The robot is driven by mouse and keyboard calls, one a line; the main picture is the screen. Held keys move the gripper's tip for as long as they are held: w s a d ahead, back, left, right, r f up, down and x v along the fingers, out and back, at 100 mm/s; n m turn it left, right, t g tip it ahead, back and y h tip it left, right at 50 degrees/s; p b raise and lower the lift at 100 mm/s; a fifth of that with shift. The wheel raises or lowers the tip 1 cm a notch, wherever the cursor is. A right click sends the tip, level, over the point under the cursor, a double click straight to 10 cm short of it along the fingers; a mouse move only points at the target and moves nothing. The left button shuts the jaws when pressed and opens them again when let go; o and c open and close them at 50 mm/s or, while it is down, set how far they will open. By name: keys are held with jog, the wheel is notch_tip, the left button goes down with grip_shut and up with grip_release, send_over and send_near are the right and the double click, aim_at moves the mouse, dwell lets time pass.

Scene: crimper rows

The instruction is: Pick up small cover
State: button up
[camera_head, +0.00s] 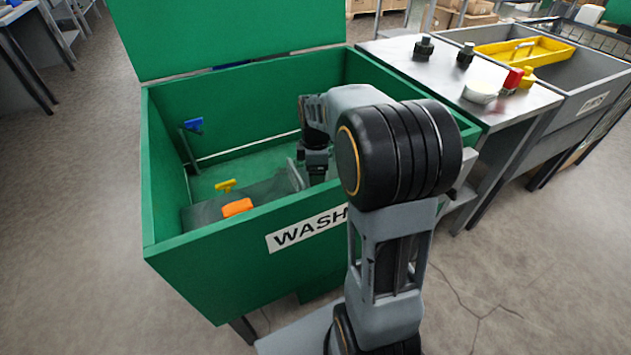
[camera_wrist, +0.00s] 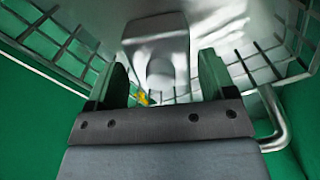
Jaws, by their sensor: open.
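My gripper (camera_head: 298,176) is down inside the green wash tank (camera_head: 205,277), partly hidden behind my own arm in the head view. In the wrist view, my gripper (camera_wrist: 163,82) is open, its two dark fingers apart. A grey metal piece (camera_wrist: 160,66) with a rounded, raised middle lies beyond and between the fingertips. It may be the small cover, but I cannot tell for sure. I cannot tell whether the fingers touch it. No small cover can be made out in the head view, where my arm hides part of the tank.
Slotted metal basket walls (camera_wrist: 60,42) rise on both sides, with a bent metal handle (camera_wrist: 278,125) at right. An orange block (camera_head: 237,207), a yellow piece (camera_head: 226,185) and a blue-headed tool (camera_head: 193,125) are in the tank. A metal worktop (camera_head: 440,72) stands right.

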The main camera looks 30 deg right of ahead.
notch_tip(320, 180, down, 3)
jog(key=shift+f+b, duration=0.1)
jog(key=shift+b, duration=0.4)
jog(key=shift+c, duration=0.4)
jog(key=c, duration=0.9)
